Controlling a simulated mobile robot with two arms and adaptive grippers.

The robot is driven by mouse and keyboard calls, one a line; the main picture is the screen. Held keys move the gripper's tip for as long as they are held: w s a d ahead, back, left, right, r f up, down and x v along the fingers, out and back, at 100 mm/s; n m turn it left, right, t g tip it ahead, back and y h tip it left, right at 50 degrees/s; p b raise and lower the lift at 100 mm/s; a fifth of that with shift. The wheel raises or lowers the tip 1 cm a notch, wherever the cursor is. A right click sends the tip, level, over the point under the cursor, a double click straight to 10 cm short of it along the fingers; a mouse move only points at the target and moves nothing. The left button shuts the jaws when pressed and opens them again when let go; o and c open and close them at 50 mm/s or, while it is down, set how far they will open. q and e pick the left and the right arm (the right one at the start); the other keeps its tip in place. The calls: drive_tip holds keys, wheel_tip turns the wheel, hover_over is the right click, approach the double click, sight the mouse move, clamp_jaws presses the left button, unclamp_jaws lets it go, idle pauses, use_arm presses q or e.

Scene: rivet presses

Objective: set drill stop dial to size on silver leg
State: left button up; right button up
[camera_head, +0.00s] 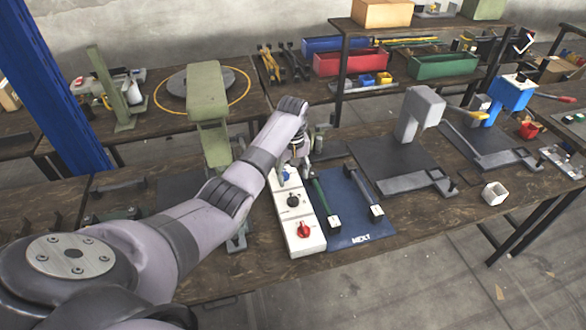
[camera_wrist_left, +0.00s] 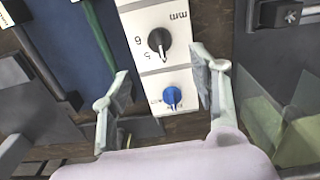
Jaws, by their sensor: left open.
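A white control box (camera_head: 288,217) stands on the bench with a blue knob (camera_head: 285,174), a black dial (camera_head: 292,201) and a red knob (camera_head: 304,229). In the left wrist view the black dial (camera_wrist_left: 159,41) has "5", "6" and "mm" printed around it, and the blue knob (camera_wrist_left: 172,97) is nearer me. My left gripper (camera_wrist_left: 161,66) is open, its fingers on either side of the box; neither visibly touches a knob. In the head view the left gripper (camera_head: 294,160) is over the box's far end. The silver leg (camera_head: 362,192) lies on the blue mat.
The blue mat (camera_head: 361,231), marked "NEXT", lies right of the box and also carries a green leg (camera_head: 324,200). A green press (camera_head: 207,100) stands left of my arm. A grey press (camera_head: 417,115) and a blue press (camera_head: 512,95) stand at right.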

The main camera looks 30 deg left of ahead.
use_arm(q)
wheel_tip(320, 180, up, 2)
drive_tip(key=shift+r, duration=0.1)
idle(0.5)
